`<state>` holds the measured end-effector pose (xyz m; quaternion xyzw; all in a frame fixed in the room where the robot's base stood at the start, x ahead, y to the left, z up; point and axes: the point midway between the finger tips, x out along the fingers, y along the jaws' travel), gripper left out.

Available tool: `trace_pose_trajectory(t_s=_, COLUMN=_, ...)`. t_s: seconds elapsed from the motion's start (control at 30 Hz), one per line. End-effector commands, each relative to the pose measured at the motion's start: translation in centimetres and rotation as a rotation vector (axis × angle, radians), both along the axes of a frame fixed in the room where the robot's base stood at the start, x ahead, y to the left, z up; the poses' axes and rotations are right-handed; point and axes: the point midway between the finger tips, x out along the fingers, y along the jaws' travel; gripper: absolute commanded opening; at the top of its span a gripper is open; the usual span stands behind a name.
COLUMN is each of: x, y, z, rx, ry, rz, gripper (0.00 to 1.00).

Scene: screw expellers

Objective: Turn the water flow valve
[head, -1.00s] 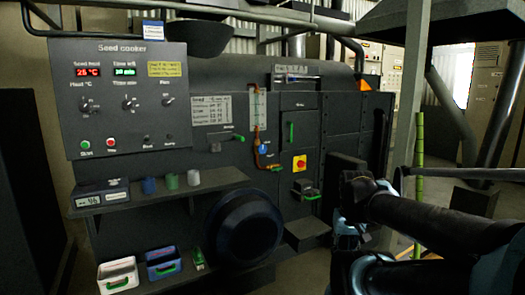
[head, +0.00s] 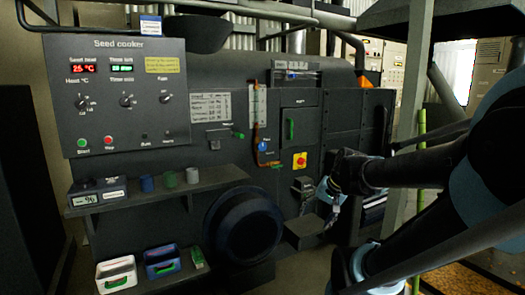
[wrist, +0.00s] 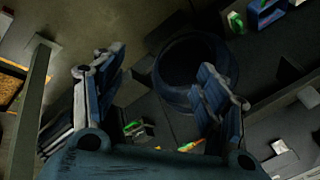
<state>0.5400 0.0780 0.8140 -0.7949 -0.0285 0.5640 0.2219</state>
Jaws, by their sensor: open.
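The dark seed cooker machine (head: 225,90) fills the middle of the head view. An upright gauge with an orange pipe (head: 257,120) is on its front, with a small blue round part (head: 262,146) and a green piece (head: 272,163) below. These may be the water flow valve; its label is not readable. My gripper (head: 331,194) is to the right of and lower than them, in front of the machine, apart from them. In the wrist view my gripper (wrist: 155,70) is open and empty, its fingers spread. Green-handled parts (wrist: 134,128) show beyond it.
A green lever (head: 239,134) and a green door handle (head: 291,128) are nearby. A red-and-yellow switch (head: 300,160) sits right of the gauge. A large round dark drum (head: 243,225) juts out below. A shelf (head: 160,193) with cups is at left. A post (head: 408,125) stands right.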

Motion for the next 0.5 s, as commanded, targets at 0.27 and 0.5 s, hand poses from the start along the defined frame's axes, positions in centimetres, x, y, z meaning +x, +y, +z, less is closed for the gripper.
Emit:
trace_pose_trajectory(t_s=0.27, x=8.7, y=5.2, z=4.1, rx=0.325, ry=-0.034, rz=-0.205, gripper=0.67)
trace_pose_trajectory(t_s=0.5, x=16.0, y=8.9, z=7.2, rx=0.623, ry=-0.016, rz=-0.387, gripper=0.67)
